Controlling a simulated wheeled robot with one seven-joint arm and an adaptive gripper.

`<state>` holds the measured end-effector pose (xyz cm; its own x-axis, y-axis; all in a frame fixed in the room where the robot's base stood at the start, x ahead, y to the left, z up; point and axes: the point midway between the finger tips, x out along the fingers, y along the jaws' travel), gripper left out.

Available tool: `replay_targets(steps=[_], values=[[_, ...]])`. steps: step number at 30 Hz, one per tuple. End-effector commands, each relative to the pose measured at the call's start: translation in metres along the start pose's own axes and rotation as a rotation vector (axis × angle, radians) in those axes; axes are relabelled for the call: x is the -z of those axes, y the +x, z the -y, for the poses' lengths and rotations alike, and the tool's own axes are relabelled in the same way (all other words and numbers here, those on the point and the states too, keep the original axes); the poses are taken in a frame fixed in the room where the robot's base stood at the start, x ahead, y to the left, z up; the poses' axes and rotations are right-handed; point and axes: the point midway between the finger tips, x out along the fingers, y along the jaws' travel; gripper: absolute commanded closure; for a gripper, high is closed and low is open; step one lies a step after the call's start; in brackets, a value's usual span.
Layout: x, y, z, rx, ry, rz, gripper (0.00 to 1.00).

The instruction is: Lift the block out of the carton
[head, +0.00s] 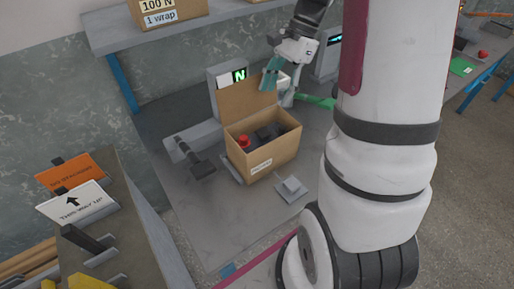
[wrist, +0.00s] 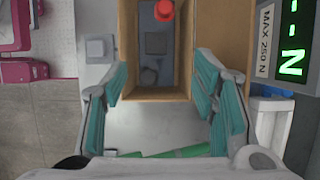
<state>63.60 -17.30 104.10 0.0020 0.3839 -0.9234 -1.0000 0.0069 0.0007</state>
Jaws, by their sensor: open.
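The open cardboard carton (head: 262,166) stands on the grey bench with a flap raised at its back. Inside are dark grey shapes (head: 268,131) and a red-topped piece (head: 244,141). In the wrist view, the carton (wrist: 185,96) holds a dark square block-like piece (wrist: 156,43), a round dark piece (wrist: 149,76) and the red knob (wrist: 164,10). I cannot tell for sure which is the block. My gripper (head: 279,82) is open and empty, above and behind the carton; its teal fingers (wrist: 162,78) appear on either side of the carton's near end in the wrist view.
A display reading N (head: 239,75) stands behind the carton. A dark-headed tool (head: 200,165) lies left, and a small grey piece (head: 291,188) lies in front. A green strip (head: 318,102) lies right of my gripper. A shelf (head: 190,28) overhangs the back.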

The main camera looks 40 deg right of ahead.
Motion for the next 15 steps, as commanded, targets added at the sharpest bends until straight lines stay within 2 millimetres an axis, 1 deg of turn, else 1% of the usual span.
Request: replay_targets(steps=[1, 3, 7, 9, 15], values=[[-0.001, 0.011, -0.001, -0.004, 0.000, 0.002, 0.47], [-0.001, 0.025, -0.001, -0.005, -0.001, 0.002, 0.47], [0.000, 0.046, -0.001, -0.003, -0.002, 0.002, 0.47], [0.000, 0.054, -0.001, -0.003, -0.002, 0.001, 0.47], [0.000, 0.066, -0.001, -0.001, -0.002, 0.000, 0.47]])
